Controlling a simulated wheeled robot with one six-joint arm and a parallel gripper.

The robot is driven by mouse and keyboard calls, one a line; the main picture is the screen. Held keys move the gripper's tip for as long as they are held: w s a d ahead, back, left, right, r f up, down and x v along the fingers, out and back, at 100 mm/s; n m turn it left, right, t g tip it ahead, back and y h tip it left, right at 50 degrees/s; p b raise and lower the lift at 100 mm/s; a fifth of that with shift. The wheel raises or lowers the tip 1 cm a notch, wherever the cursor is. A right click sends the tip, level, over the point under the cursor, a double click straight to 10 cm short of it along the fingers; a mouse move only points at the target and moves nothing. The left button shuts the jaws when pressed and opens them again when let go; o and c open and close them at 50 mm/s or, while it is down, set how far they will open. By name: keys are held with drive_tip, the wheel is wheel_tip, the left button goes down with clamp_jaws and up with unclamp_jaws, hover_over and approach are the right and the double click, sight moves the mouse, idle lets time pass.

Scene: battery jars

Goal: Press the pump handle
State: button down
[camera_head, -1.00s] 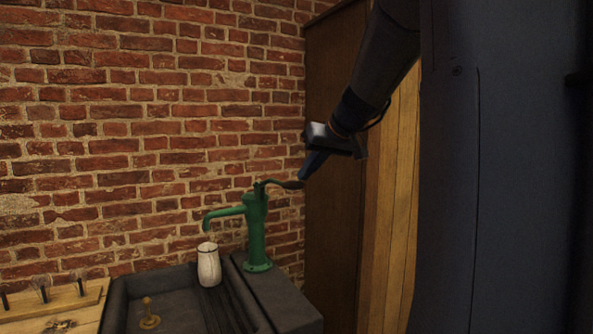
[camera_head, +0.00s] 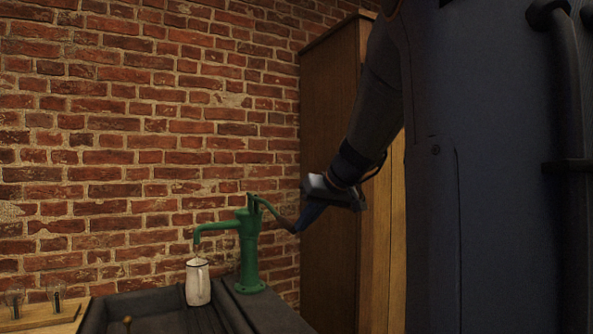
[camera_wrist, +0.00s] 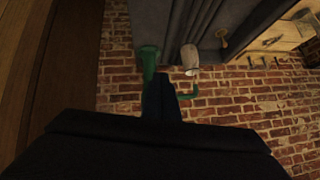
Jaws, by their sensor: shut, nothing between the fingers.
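The green hand pump (camera_head: 248,252) stands upright on the dark sink counter, with its spout to the left. Its pump handle (camera_head: 275,213) slopes down to the right from the pump top. My gripper (camera_head: 299,228) is shut and empty, its fingertips at the handle's outer end, seemingly touching it from above. A white jug (camera_head: 198,284) stands under the spout, and a faint thin line shows between spout and jug. In the wrist view, my dark fingers (camera_wrist: 160,100) hide the handle; the pump (camera_wrist: 148,58) and jug (camera_wrist: 189,58) show beyond them.
A dark sink (camera_head: 150,308) lies left of the pump, with a brass fitting (camera_head: 127,322) in it. A brick wall (camera_head: 130,150) stands behind, and a tall wooden cabinet (camera_head: 330,120) stands right of the pump.

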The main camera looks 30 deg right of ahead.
wheel_tip(320, 180, down, 6)
drive_tip(key=b, duration=0.4)
drive_tip(key=shift+w+f, duration=0.15)
drive_tip(key=shift+w, duration=0.05)
drive_tip(key=shift+a, duration=0.1)
drive_tip(key=s+f+v, duration=0.1)
drive_tip(key=v, duration=1.2)
drive_tip(key=shift+s+d, duration=0.25)
drive_tip(key=shift+s, duration=0.25)
